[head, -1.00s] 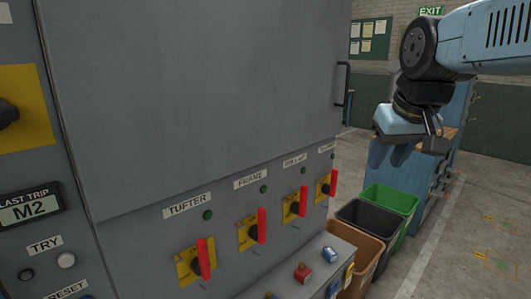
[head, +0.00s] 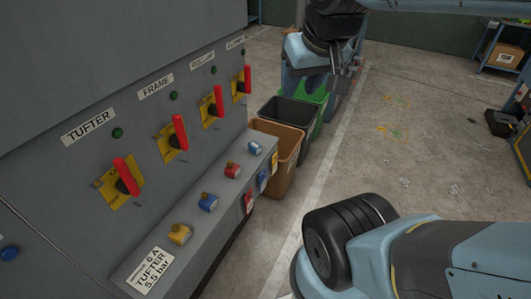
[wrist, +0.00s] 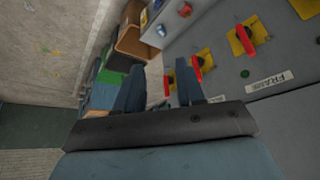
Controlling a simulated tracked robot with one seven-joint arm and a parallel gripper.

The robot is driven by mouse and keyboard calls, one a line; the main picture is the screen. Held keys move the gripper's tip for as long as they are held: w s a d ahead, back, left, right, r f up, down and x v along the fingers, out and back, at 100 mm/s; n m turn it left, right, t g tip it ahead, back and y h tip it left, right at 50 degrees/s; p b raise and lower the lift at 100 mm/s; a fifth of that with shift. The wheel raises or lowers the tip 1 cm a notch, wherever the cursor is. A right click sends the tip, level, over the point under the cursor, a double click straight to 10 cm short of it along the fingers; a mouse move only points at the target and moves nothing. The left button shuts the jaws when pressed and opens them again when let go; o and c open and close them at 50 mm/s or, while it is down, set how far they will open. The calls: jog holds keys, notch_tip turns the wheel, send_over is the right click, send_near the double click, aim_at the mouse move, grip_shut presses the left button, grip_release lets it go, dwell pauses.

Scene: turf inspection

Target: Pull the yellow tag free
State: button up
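A small yellow tag (head: 274,161) hangs on the front face of the grey ledge (head: 222,213), at its far end. Beside it hang a blue tag (head: 262,181) and a red tag (head: 249,201). The yellow tag is too small to show how it is fastened. My gripper (head: 312,82) is in the air beyond the ledge, above the bins and apart from the tag. In the wrist view its two fingers (wrist: 158,88) stand apart with nothing seen between them.
Padlocks stand on the ledge: yellow (head: 180,234), blue (head: 208,202), red (head: 232,170) and another blue (head: 254,148). Several red-handled switches (head: 126,177) line the grey cabinet. Brown (head: 290,163), black (head: 300,112) and green bins stand past the ledge.

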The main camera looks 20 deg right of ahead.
dwell(0.4)
jog(key=o, duration=0.3)
jog(key=shift+w+f, duration=0.1)
jog(key=shift+w, duration=0.1)
jog(key=o, duration=0.6)
jog(key=w+f, duration=0.1)
jog(key=w+f+m+g, duration=0.1)
jog(key=w+f+g, duration=0.1)
jog(key=w, duration=0.1)
jog(key=shift+w+m+y, duration=0.1)
jog(key=shift+m+y, duration=0.3)
jog(key=w+d+f+m+g+y, duration=0.2)
jog(key=w+d+f+m+y, duration=0.2)
jog(key=w+f, duration=0.45)
jog(key=w+d+f+m+g+y, duration=0.2)
jog(key=w+d+f+m+y, duration=0.15)
jog(key=w+f, duration=0.5)
jog(key=w+d+f+m+t+y, duration=0.1)
jog(key=d+f+m+t+y, duration=0.2)
jog(key=f, duration=0.6)
jog(key=w+d+f+m+t+y, duration=0.1)
jog(key=d+f+m+t+y, duration=0.25)
jog(key=f, duration=0.55)
jog(key=m+t+h, duration=0.2)
jog(key=m+t, duration=0.5)
jog(key=m, duration=0.4)
send_near(275, 163)
jog(key=x, duration=0.8)
jog(key=shift+r, duration=0.1)
